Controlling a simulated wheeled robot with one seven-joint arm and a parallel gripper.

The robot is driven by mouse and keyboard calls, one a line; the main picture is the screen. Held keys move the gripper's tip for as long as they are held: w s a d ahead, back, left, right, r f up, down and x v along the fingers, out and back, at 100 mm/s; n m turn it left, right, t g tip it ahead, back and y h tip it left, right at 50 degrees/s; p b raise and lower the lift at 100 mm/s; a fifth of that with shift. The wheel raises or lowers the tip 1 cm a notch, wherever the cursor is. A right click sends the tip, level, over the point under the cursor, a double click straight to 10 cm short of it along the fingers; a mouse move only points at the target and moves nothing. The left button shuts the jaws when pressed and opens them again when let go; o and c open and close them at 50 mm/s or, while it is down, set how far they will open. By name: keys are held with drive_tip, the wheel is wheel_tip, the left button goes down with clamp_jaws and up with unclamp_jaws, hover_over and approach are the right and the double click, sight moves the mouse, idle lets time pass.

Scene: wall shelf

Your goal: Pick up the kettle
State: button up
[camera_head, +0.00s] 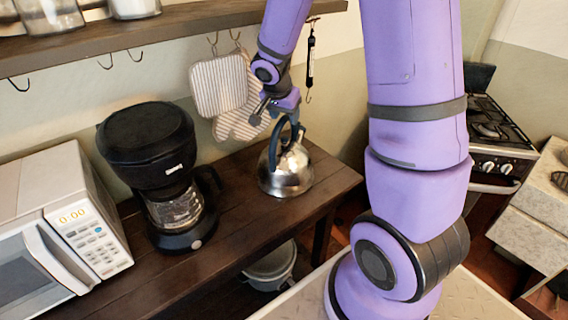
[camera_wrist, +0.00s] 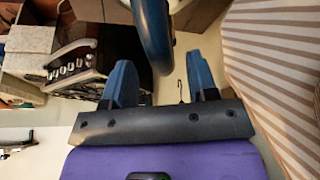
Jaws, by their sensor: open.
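The kettle (camera_head: 286,172) is shiny metal with a dark arched handle. It stands upright on the dark wooden table, near its right end. My gripper (camera_head: 275,112) is at the top of the kettle's handle, partly hidden by my own wrist. In the wrist view the handle (camera_wrist: 153,35) is a dark curved bar coming down from the top edge. It lies between and beyond the two blue fingers of my gripper (camera_wrist: 163,82), which are apart. I cannot tell whether a finger touches the handle.
A black coffee maker (camera_head: 150,150) and a white microwave (camera_head: 75,225) stand left of the kettle on the table (camera_head: 240,225). A striped mitt (camera_head: 219,86) hangs on the wall close behind my gripper. A shelf (camera_head: 130,35) runs above. A stove (camera_head: 490,125) is at right.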

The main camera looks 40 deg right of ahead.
drive_tip(key=shift+x, duration=2.15)
drive_tip(key=shift+w, duration=0.1)
clamp_jaws()
drive_tip(key=shift+w+r, duration=0.1)
